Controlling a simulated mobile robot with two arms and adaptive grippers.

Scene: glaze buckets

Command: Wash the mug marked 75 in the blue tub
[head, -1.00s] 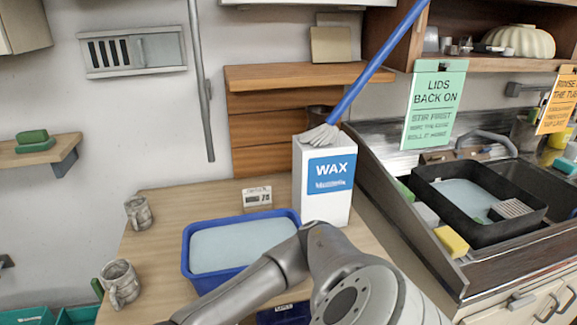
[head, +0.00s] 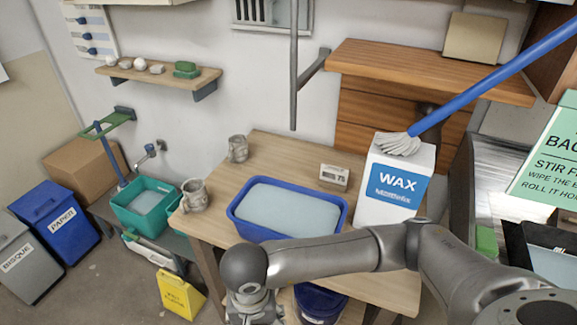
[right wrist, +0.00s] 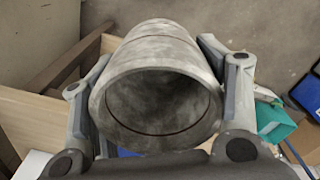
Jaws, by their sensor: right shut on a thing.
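The blue tub (head: 236,218), filled with pale liquid, sits on the wooden table. A small card reading 75 (head: 334,177) stands behind it. Two grey mottled mugs stand on the table's left side, one at the back (head: 238,149) and one at the front (head: 194,197). My right gripper (right wrist: 155,80) is shut on a grey mottled mug (right wrist: 158,50), its open mouth facing the wrist camera and its inside looking empty. No number shows on this mug. In the head view my right arm reaches across in front of the tub, and the held mug is hidden. My left gripper is out of view.
A white WAX box (head: 395,190) stands right of the tub, with a blue-handled mop (head: 495,72) leaning over it. A teal tub (head: 125,205) sits low at left. A dark blue bucket (head: 320,303) is under the table's front edge. Bare tabletop lies around the mugs.

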